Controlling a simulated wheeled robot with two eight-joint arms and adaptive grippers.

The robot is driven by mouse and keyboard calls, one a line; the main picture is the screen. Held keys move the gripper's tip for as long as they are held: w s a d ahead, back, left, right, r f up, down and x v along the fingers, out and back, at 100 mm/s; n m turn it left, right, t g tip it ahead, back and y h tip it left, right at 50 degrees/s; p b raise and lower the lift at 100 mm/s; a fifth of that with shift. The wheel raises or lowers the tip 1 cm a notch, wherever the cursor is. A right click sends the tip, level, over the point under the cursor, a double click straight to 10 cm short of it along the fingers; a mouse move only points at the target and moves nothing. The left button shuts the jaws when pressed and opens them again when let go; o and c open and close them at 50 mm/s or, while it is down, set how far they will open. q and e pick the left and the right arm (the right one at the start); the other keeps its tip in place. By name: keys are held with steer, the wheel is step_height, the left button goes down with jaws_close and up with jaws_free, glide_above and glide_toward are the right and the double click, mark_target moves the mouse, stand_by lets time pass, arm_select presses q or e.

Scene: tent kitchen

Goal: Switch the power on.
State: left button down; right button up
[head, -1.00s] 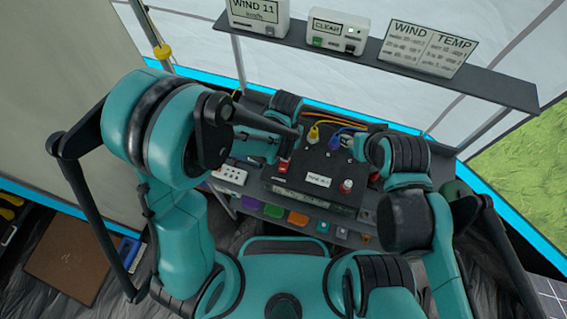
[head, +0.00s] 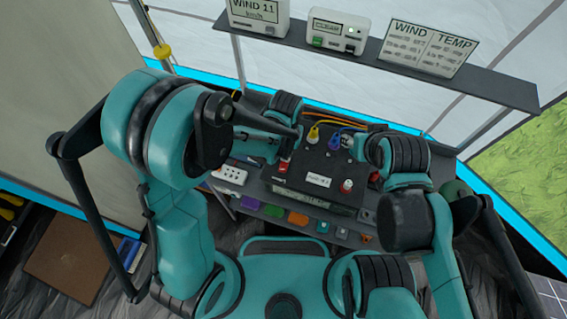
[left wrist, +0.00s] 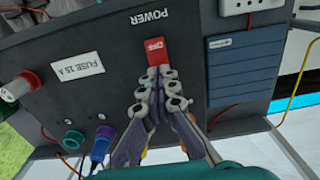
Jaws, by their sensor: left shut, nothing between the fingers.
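The red power switch (left wrist: 155,50) sits on the dark control box (left wrist: 120,45) beside the printed word POWER in the left wrist view. In the head view the switch (head: 283,167) shows at the box's left side. My left gripper (left wrist: 161,74) is shut and empty, with its fingertips right at the edge of the switch. I cannot tell whether they press on it. My right gripper (head: 348,142) is at the box's right side near the blue plug; its fingers are too small and partly hidden to read.
A white label (left wrist: 78,68) reads FUSE 15 A, near a red knob (head: 346,186). Yellow and blue cables (head: 318,128) plug into the box. A white socket strip (head: 231,174) lies to its left. A shelf (head: 450,80) with displays hangs behind.

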arm_select(q)
steer(key=shift+f+b, duration=0.9)
steer(key=shift+f, duration=0.05)
stand_by(0.4)
steer(key=shift+r+p, duration=2.5)
steer(key=shift+r, duration=1.05)
steer(key=shift+w+a+r+b, duration=0.1)
steer(key=shift+a+r+b, duration=0.05)
steer(key=shift+a+b, duration=0.2)
steer(key=s+a+r+n+t+b, duration=0.1)
steer(key=s+a+r+t+b, duration=0.1)
steer(key=a+b, duration=0.3)
steer(key=s+a+r+n+t+b, duration=0.2)
steer(key=a+t+b, duration=0.3)
steer(key=a, duration=0.7)
steer(key=shift+s+r+n+b, duration=0.3)
steer(key=shift+s+r, duration=0.25)
steer(key=shift+s, duration=0.15)
